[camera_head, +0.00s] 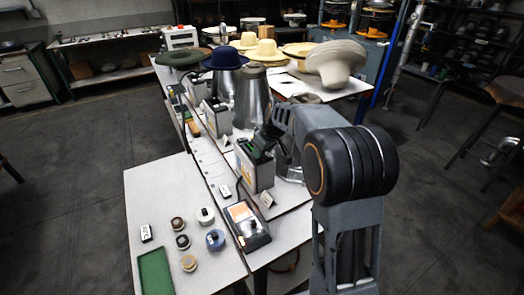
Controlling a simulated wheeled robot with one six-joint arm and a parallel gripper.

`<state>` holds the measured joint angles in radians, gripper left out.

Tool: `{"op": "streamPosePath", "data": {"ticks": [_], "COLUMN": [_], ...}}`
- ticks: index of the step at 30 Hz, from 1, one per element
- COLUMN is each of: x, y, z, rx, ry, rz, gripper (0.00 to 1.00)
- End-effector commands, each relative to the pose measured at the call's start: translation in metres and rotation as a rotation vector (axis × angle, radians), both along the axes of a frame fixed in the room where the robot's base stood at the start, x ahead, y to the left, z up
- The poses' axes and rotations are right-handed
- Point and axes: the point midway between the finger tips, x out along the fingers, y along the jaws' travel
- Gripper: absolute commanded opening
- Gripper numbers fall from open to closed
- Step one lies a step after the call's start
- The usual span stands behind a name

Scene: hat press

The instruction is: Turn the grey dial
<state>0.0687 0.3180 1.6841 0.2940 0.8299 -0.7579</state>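I cannot single out a grey dial with certainty; it may be hidden by my arm or too small to tell. A black-sided control box (246,225) with an orange panel lies on the near table and carries a small knob (252,227). A grey upright box (254,173) with a green top stands behind it. My gripper (262,142) is dark and small, at or just above the top of this box. I cannot tell whether it touches the box. Its fingers are too small to show open or shut. My arm hides the area right of the box.
Several small round pieces, including a blue one (215,240) and a tan one (188,263), sit on the near table beside a green mat (155,272). A metal cone-shaped vessel (252,100) and several hats stand farther back. Open floor lies left.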

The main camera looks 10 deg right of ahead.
Motion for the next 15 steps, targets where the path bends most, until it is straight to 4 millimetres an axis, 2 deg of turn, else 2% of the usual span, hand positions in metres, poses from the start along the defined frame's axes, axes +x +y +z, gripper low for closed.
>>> {"op": "streamPosePath", "data": {"ticks": [9,10,15], "x": [-0.0001,-0.0001,-0.0001], "y": [0.0002,0.0002,0.0001], "z": [0.0001,0.0001,0.0001], "rx": [0.000,0.000,-0.001], "ry": [0.001,0.001,0.001], "rz": [0.000,0.000,0.000], "gripper": [0.12,0.39,0.55]}}
